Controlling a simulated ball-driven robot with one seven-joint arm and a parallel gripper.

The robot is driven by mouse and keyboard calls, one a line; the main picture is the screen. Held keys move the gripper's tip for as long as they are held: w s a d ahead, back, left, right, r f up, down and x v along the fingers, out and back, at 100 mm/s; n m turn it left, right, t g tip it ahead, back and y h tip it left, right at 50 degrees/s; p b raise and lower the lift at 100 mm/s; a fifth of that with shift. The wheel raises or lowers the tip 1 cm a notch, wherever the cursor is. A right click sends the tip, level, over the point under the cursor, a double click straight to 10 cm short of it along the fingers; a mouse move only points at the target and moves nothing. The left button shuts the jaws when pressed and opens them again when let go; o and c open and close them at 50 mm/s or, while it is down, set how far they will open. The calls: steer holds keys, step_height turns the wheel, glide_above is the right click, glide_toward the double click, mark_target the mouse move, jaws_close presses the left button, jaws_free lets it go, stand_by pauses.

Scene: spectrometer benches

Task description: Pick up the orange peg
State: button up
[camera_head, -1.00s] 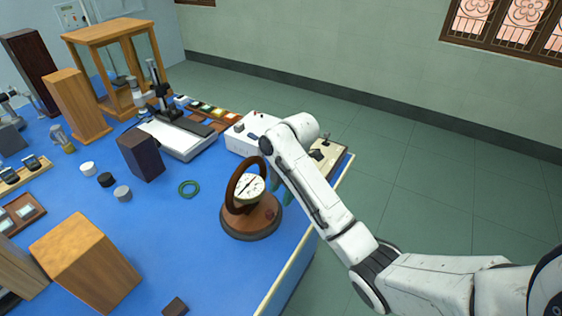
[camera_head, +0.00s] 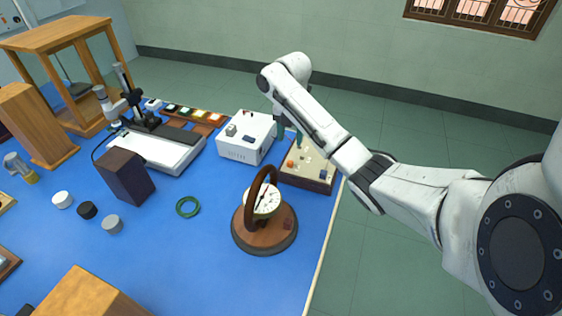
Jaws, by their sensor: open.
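A small orange peg (camera_head: 290,163) stands on a cream-topped board (camera_head: 315,178) with dark sides, at the right edge of the blue bench. A few other small knobs or pegs share that board, too small to tell apart. My gripper (camera_head: 290,138) hangs from the end of my white arm over the back left part of the board, with dark green fingers parted. It appears empty and behind the peg in the picture, apart from it. My forearm covers the board's back right part.
A white instrument box (camera_head: 242,140) stands just left of the board. A round dial instrument with a wooden ring (camera_head: 264,228) stands in front of it. A green ring (camera_head: 187,207) lies on the bench (camera_head: 160,245). Green floor (camera_head: 400,260) lies open to the right.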

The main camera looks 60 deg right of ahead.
glide_above(291, 161)
steer(key=f, duration=0.4)
steer(key=shift+w+a+f, duration=0.1)
steer(key=shift+w+f, duration=0.15)
steer(key=shift+s+f+p, duration=0.15)
steer(key=shift+f+p, duration=0.7)
steer(key=shift+f, duration=1.95)
steer(key=shift+c, duration=0.5)
jaws_close()
